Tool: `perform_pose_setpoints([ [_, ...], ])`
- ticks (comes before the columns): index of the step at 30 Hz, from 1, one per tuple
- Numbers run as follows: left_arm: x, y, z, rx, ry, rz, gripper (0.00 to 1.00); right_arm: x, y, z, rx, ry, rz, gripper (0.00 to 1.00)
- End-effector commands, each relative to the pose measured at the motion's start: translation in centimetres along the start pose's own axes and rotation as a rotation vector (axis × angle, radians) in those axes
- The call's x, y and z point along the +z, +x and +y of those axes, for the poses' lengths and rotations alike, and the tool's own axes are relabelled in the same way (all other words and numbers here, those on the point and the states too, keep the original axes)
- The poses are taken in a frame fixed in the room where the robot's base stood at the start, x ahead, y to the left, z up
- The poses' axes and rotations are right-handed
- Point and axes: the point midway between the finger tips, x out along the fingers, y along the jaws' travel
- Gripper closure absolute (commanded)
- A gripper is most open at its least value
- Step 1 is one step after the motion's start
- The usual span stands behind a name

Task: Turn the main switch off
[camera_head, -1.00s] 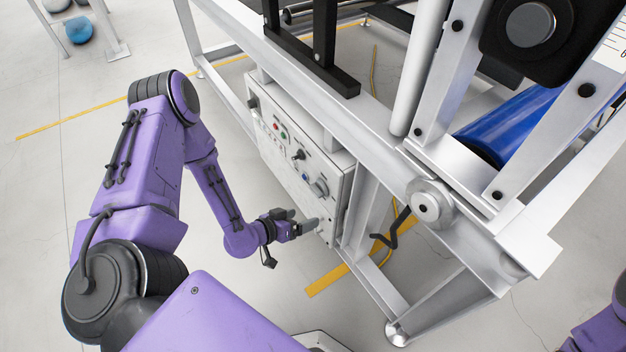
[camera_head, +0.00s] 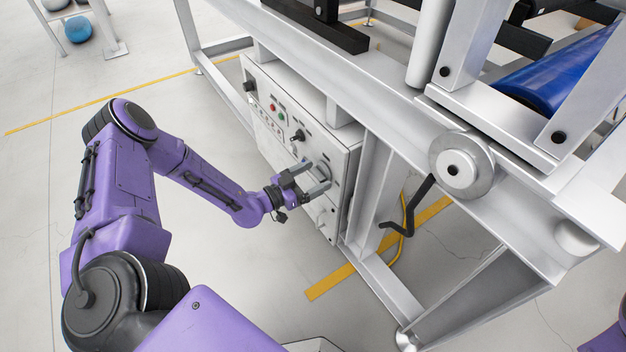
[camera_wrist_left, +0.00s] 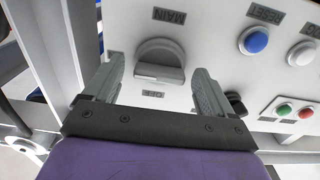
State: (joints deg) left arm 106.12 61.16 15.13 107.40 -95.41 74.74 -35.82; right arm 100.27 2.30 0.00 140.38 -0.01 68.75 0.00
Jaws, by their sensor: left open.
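The main switch (camera_wrist_left: 160,62) is a grey rotary knob under a MAIN label, with an OFF label on its other side in the left wrist view. It sits on the white control panel (camera_head: 268,130) on the machine's side. My left gripper (camera_head: 312,178) is open, its fingers pointing at the panel around the knob's place. In the left wrist view the left gripper (camera_wrist_left: 155,92) has one finger on each side of the knob, with no clear contact. In the head view the fingers partly hide the knob. My right gripper is not in view.
A blue button (camera_wrist_left: 254,40), a white button (camera_wrist_left: 302,53), and small green (camera_wrist_left: 284,109) and red (camera_wrist_left: 306,113) buttons are beside the switch. The grey machine frame (camera_head: 375,190) rises right of the panel. Open floor lies to the left.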

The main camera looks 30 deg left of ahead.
Motion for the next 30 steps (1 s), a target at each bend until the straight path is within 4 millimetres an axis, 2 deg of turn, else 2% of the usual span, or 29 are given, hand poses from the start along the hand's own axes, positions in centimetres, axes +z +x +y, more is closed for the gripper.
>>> perform_pose_setpoints([
  [7, -0.03, 0.25, 0.02, 0.000, -0.001, -0.001, 0.15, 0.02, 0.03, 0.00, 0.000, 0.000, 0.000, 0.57],
  [8, -0.03, 0.25, 0.01, 0.000, -0.001, -0.001, 0.18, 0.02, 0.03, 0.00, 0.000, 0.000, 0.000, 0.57],
  [12, -0.03, 0.23, 0.02, 0.000, -0.001, -0.001, 0.64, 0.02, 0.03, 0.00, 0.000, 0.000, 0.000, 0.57],
  [13, -0.03, 0.23, 0.01, 0.000, -0.001, 0.000, 0.71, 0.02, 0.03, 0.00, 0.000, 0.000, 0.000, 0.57],
  [23, -0.04, 0.24, 0.03, 0.001, -0.033, -0.001, 0.71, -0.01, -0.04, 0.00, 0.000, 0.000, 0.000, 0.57],
  [30, -0.08, 0.27, 0.02, 0.002, -0.167, -0.001, 0.71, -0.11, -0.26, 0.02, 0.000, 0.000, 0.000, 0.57],
])
